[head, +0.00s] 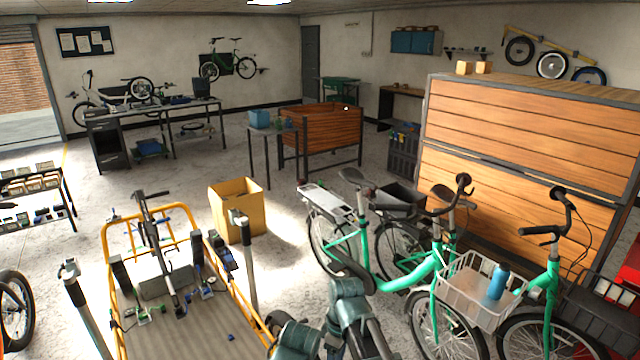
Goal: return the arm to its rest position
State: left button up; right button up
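Teal-green and dark arm links of mine stand at the bottom centre of the head view, bent upward in front of the parked bikes. I cannot make out gripper fingers on them. No arm comes in from the left, and my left gripper is out of view. My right gripper is not visible either. I see nothing held.
A yellow-railed cargo bed (158,328) with small parts on it lies at the lower left. Close on the right are green bikes with a white wire basket (467,303) and a blue bottle (497,282). A cardboard box (225,208) stands behind the bed; open floor lies beyond.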

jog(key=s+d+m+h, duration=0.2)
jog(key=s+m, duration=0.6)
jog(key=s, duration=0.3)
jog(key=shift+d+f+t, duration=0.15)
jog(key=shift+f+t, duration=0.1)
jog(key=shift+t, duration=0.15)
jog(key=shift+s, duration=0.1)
